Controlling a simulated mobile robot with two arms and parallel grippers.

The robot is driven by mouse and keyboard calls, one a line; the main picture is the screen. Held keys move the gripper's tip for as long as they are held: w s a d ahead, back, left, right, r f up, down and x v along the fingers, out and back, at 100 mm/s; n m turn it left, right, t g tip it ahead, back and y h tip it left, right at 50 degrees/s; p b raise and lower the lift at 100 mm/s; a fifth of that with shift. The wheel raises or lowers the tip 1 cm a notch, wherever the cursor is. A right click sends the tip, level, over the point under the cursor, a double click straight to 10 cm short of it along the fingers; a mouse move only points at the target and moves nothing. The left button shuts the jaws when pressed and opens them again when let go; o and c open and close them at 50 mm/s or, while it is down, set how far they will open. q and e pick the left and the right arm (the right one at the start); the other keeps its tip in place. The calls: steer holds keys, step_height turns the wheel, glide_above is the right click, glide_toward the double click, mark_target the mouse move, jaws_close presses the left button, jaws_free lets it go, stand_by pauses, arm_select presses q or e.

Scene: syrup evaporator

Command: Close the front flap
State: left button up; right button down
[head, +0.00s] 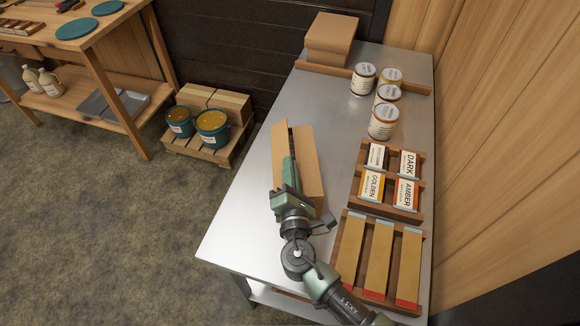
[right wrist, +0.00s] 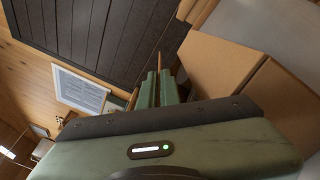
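An open cardboard box (head: 310,165) stands on the metal table, with a tall flap raised on its left side (head: 279,155) and a panel on its right. Which flap is the front one I cannot tell. My right gripper (head: 289,168) is over the box, between these panels, and hides part of its opening. In the right wrist view its two fingers (right wrist: 159,88) are close together and look shut. A thin brown cardboard edge shows in line with their tips; whether they touch it is unclear. Cardboard faces (right wrist: 225,70) fill the right of that view. My left gripper is not in view.
Right of the box are a wooden rack of labelled cards (head: 357,210) and a crate of long cardboard strips (head: 340,262). Several labelled cans (head: 383,122) and stacked cardboard (head: 331,38) stand farther back. The metal table (head: 238,222) is bare left of the box.

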steer(key=shift+w+r, duration=0.1)
stand_by(0.9)
steer(key=shift+d+f+m+b, duration=0.2)
steer(key=shift+f+m+b, duration=0.35)
steer(key=shift+b, duration=0.7)
steer(key=shift+r, duration=0.25)
steer(key=c, duration=1.6)
jaws_free()
steer(key=shift+c, duration=0.2)
steer(key=shift+f, duration=0.1)
